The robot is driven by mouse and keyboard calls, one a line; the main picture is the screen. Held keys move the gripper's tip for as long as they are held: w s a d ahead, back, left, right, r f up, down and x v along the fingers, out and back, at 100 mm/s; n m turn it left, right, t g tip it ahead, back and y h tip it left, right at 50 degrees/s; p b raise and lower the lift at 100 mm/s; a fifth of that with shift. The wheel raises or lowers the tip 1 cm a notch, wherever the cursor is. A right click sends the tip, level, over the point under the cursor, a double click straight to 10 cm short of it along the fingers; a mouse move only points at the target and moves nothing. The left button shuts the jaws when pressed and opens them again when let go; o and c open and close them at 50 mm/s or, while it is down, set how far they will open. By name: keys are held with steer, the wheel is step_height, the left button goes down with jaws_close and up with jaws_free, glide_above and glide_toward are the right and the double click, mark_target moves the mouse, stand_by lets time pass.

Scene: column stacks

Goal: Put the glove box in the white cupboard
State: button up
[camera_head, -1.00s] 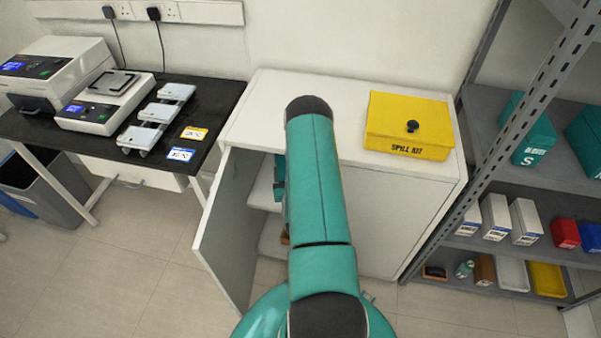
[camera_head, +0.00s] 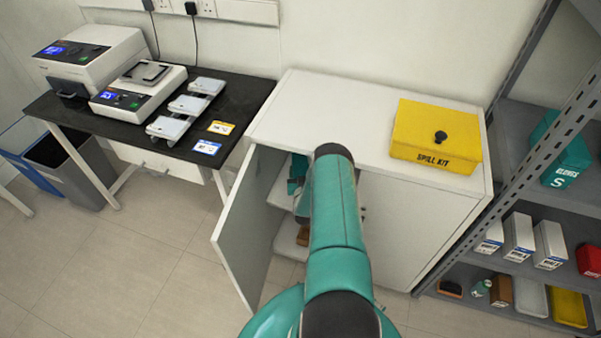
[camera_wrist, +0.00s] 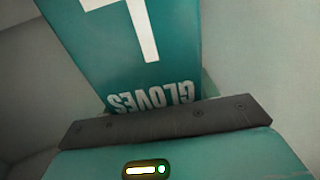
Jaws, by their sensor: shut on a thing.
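The white cupboard (camera_head: 300,100) stands ahead in the head view, with its left door (camera_head: 247,220) swung open and shelves showing inside. My arm covers part of the opening. The teal glove box (camera_wrist: 160,45) fills the upper middle of the wrist view, marked GLOVES and a large white letter, both upside down. My gripper (camera_wrist: 165,122) is shut on the glove box. In the head view the gripper is mostly hidden behind my arm. A small teal part (camera_head: 296,172) shows at the opening; I cannot tell whether it is box or gripper.
A yellow spill kit (camera_head: 436,135) sits on the cupboard top. A black bench (camera_head: 245,98) with lab devices stands to the left. A grey shelf rack (camera_head: 520,190) with boxes stands close on the right.

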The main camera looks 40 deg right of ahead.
steer(key=shift+f, duration=0.2)
steer(key=shift+f, duration=0.35)
steer(key=shift+f, duration=0.2)
steer(key=o, duration=1.3)
steer(key=shift+f, duration=0.15)
steer(key=shift+a, duration=0.1)
steer(key=shift+r, duration=0.2)
steer(key=v, duration=0.8)
steer(key=r+v, duration=0.1)
steer(key=v, duration=0.3)
